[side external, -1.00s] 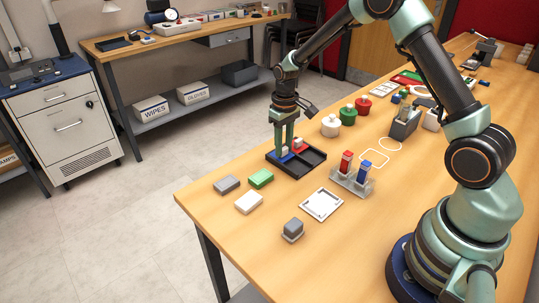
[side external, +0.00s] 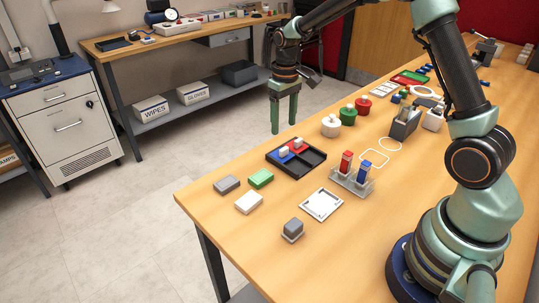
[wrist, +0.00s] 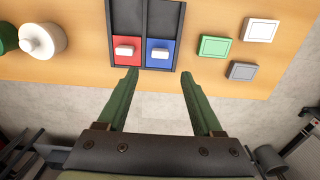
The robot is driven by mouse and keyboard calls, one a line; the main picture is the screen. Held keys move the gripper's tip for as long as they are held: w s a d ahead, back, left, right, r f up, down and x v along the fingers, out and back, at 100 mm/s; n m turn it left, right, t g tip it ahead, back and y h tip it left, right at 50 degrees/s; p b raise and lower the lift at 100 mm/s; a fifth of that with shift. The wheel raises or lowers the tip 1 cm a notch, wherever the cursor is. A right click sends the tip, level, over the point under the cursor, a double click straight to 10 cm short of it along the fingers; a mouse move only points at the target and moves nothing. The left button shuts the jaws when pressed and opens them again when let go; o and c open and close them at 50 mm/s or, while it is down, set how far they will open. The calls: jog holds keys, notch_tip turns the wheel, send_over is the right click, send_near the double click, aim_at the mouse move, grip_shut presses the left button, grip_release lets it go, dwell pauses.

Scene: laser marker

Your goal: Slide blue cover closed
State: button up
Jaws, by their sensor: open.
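A black tray (side external: 310,159) with two side-by-side compartments lies near the table's far left edge. The blue cover (side external: 281,154) with a white knob sits at one end of its compartment, beside the red cover (side external: 299,147), which has a similar knob. In the wrist view, the blue cover (wrist: 161,53) is at the right and the red cover (wrist: 127,50) at the left, both at the near end; the dark compartment floors show beyond them. My gripper (side external: 284,127) is open and empty, above and apart from the covers; its fingers also show in the wrist view (wrist: 158,74).
Grey (side external: 227,184), green (side external: 261,178) and white (side external: 248,202) blocks lie left of the tray. A clear holder with red and blue pieces (side external: 363,171) stands to its right. White, green and red jars (side external: 330,126) stand behind. Free air surrounds my gripper.

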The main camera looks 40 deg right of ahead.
jog(key=shift+r, duration=2.2)
jog(key=s+a+r+t, duration=0.3)
jog(key=s+r, duration=0.5)
jog(key=r, duration=0.1)
jog(key=s+a+t, duration=0.2)
jog(key=s+a, duration=0.1)
jog(key=s, duration=0.7)
jog(key=shift+r+t, duration=0.3)
jog(key=shift+r, duration=0.15)
